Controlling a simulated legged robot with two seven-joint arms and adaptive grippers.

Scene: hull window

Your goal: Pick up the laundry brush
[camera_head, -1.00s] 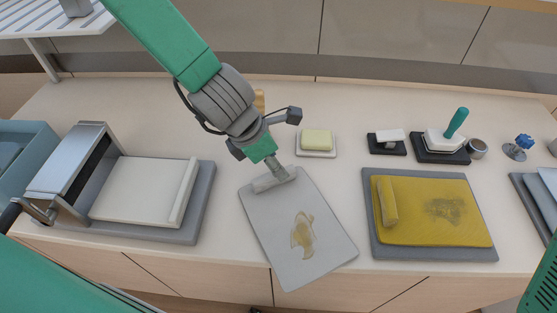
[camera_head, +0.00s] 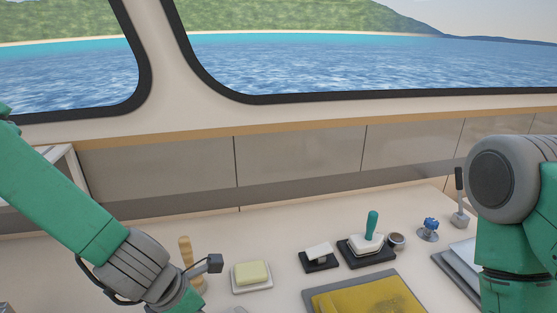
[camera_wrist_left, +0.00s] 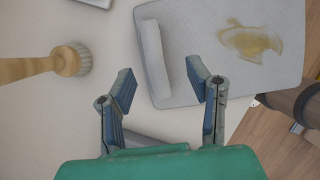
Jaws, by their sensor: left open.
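A brush with a turned wooden handle and a round bristle head (camera_wrist_left: 70,62) lies at the left of the left wrist view. In the head view its wooden handle (camera_head: 186,250) stands up behind my left wrist. I cannot tell for sure that it is the laundry brush. My left gripper (camera_wrist_left: 160,80) is open and empty, to the right of the brush and apart from it. Its fingertips are below the head view. Between the fingers the wrist view shows a grey roll (camera_wrist_left: 154,58) on a stained grey board (camera_wrist_left: 200,30). My right gripper is out of view.
A soap on a white dish (camera_head: 251,276) is right of the wooden handle. Further right are a small black tray with a white block (camera_head: 319,253), a teal-handled tool (camera_head: 372,230) and a yellow cloth (camera_head: 365,298). A window wall stands behind the counter.

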